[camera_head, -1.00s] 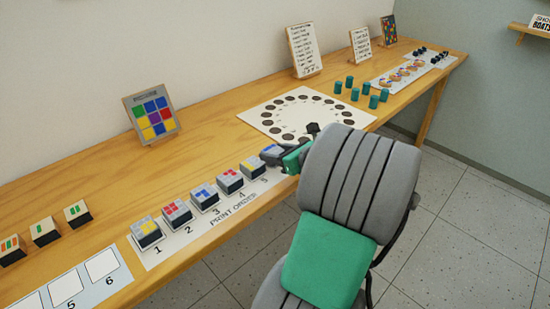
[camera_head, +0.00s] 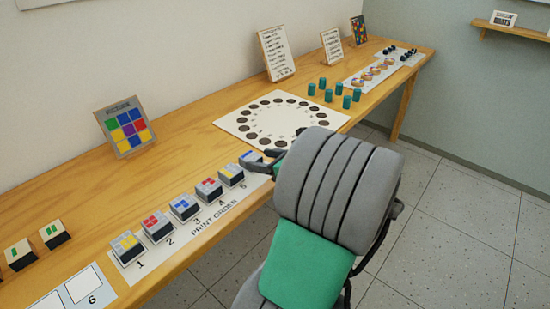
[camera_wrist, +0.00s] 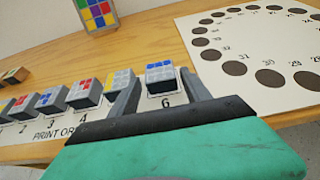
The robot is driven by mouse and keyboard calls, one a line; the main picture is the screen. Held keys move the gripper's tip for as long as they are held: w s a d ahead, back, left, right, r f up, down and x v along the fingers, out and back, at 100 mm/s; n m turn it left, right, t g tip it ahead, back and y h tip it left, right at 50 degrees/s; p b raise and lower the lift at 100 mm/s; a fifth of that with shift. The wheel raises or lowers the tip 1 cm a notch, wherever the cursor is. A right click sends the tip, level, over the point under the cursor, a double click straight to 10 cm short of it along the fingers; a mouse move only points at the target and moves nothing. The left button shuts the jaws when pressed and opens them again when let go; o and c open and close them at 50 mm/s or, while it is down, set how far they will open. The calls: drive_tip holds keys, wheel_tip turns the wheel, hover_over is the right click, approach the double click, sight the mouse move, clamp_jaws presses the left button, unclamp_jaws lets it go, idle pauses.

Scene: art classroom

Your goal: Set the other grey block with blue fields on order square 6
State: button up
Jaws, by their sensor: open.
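A grey block with blue fields (camera_wrist: 160,78) sits on order square 6 of the print order strip (camera_wrist: 165,101). In the head view its blue top (camera_head: 250,156) shows partly behind my gripper. My gripper (camera_head: 257,160) is open; in the wrist view one finger (camera_wrist: 124,101) is left of this block and the other (camera_wrist: 195,86) right of it. I cannot tell whether either touches it. Another grey block with blue fields (camera_head: 183,207) sits on square 3. Blocks with yellow (camera_head: 127,247), red (camera_head: 158,227), red (camera_head: 209,189) and yellow (camera_head: 232,175) fields fill squares 1, 2, 4 and 5.
A white board with a ring of dark dots (camera_head: 232,122) lies just behind square 6. A colour-grid sign (camera_head: 125,126) stands near the wall. Teal cylinders (camera_head: 328,94) stand farther right. Green-marked blocks (camera_head: 55,235) and another numbered strip (camera_head: 112,294) are at left.

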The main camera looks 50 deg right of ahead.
drive_tip(key=p+v, duration=0.1)
drive_tip(key=v, duration=0.6)
drive_tip(key=shift+s, duration=0.15)
drive_tip(key=shift+r+p, duration=0.15)
drive_tip(key=shift+p, duration=0.15)
